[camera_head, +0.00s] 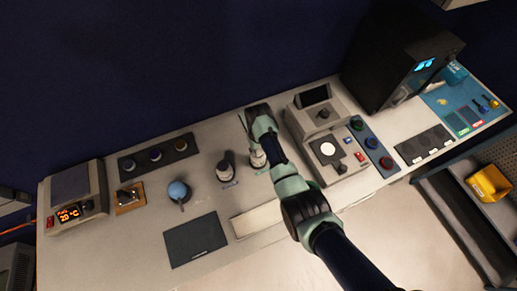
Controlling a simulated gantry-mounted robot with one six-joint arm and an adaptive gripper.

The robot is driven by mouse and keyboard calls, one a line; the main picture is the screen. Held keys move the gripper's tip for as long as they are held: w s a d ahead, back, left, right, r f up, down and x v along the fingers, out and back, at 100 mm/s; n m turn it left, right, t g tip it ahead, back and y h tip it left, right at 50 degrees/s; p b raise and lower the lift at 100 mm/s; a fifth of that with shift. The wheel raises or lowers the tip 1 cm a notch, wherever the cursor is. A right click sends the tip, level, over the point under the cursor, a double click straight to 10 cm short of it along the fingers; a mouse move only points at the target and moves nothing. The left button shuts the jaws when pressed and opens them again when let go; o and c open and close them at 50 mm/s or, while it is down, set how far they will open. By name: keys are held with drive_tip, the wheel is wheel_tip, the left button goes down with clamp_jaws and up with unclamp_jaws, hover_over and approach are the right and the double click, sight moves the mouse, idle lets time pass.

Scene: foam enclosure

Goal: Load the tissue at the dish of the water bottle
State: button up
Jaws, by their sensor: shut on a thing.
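My arm reaches in from the lower right, and its wrist hangs over the middle of the light bench (90,250). My gripper (259,144) is below the wrist, mostly hidden by my own arm. It is shut on a small pale object (257,159), partly covered by the arm; I cannot tell whether this is the tissue. A pale, bottle-like item with a dark top (224,171) stands just left of it. I cannot tell for certain which item is the water bottle or its dish.
A scale-like device with a red display (69,190) stands far left. A blue round item (178,191), a dark mat (196,240) and a rack with several knobs (156,157) are left of my gripper. A grey instrument (328,145) and black machine (398,60) stand right. A yellow bin (489,184) is far right.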

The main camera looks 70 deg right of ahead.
sight(258, 151)
idle(0.4)
wheel_tip(258, 151, up, 7)
drive_tip(key=p, duration=0.7)
drive_tip(key=shift+r, duration=0.1)
